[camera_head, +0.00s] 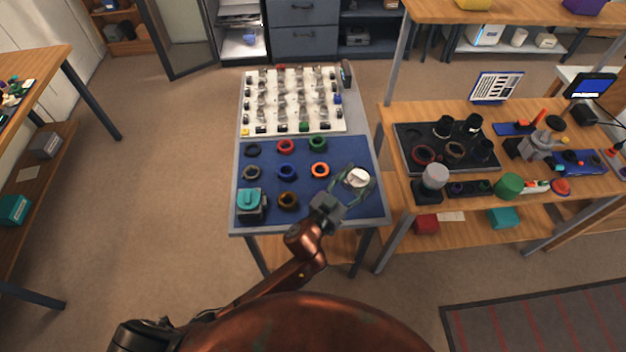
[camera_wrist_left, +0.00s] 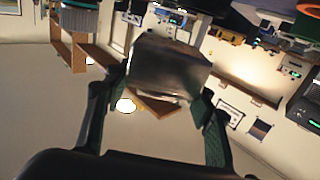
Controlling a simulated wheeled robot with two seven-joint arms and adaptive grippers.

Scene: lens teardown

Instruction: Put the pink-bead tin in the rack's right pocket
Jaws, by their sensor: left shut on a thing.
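My left gripper (camera_head: 357,184) is shut on a small round tin (camera_head: 357,177) with a pale top, over the right part of the blue mat. In the left wrist view the tin (camera_wrist_left: 168,72) shows as a grey metal body between the two dark fingers (camera_wrist_left: 160,110). No pink beads can be made out at this size. A low dark holder with round pockets (camera_head: 471,188) stands near the front of the right bench. It may be the rack, but I cannot be sure. The tin is apart from it. My right gripper is not in view.
The blue mat (camera_head: 268,208) holds several coloured rings and a teal-topped box (camera_head: 250,204). A white board (camera_head: 293,127) with small parts lies behind it. On the right bench, a black tray (camera_head: 405,140), a grey-domed device (camera_head: 434,177) and a green cylinder (camera_head: 509,185) surround the holder.

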